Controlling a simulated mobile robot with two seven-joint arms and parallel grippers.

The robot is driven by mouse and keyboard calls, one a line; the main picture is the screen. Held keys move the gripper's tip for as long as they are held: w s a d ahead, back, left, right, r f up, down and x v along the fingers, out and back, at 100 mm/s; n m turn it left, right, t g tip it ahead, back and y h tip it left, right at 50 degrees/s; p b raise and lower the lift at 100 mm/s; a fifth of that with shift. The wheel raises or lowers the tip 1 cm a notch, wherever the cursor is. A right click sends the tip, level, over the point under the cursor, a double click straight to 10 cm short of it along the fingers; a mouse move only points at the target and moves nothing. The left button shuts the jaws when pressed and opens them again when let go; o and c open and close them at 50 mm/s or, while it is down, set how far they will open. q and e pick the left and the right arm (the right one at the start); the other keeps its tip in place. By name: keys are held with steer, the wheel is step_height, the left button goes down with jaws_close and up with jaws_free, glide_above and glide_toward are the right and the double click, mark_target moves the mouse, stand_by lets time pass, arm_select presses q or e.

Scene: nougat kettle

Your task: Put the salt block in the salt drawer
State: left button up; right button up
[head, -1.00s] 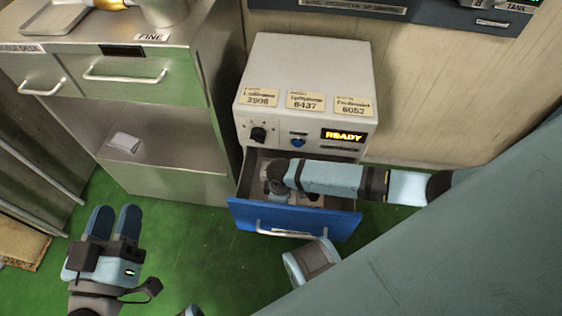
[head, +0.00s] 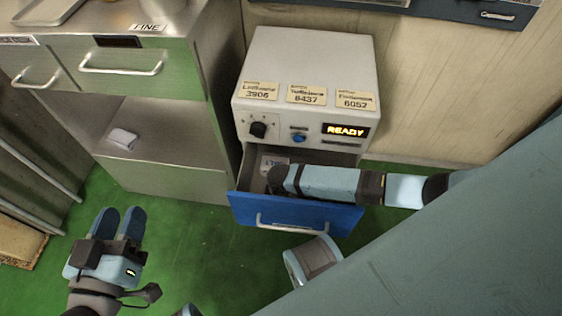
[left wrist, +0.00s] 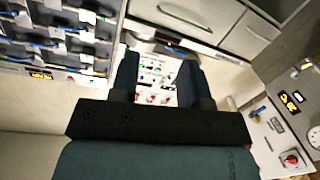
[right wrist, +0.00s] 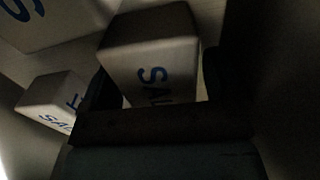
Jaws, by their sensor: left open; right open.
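The blue-fronted drawer (head: 325,213) below the white machine stands open. My right arm reaches into it from the right, and its gripper is mostly hidden there in the head view. A white lettered block (head: 274,163) shows in the drawer behind the gripper. In the dark right wrist view, a white block marked "SAL…" (right wrist: 150,60) is between or just beyond the spread fingers of my right gripper (right wrist: 158,85); I cannot tell whether they touch it. Two more white lettered blocks (right wrist: 58,98) (right wrist: 45,20) are at left. My left gripper (head: 118,222) is open and empty, away from the drawer.
The white machine (head: 305,70) shows "READY". A steel cabinet (head: 165,185) with two shut drawers (head: 122,75) stands to its left; a small white item (head: 122,139) lies on its open shelf. Green floor (head: 195,240) is free between my left gripper and the blue drawer.

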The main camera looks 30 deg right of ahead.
arm_select(q)
step_height(320, 180, up, 8)
steer(key=t+p, duration=0.3)
steer(key=p, duration=0.2)
steer(key=shift+s+a+n, duration=0.15)
steer(key=shift+a+n, duration=0.2)
steer(key=shift+n, duration=0.05)
arm_select(e)
step_height(320, 180, up, 12)
steer(key=shift+f, duration=0.1)
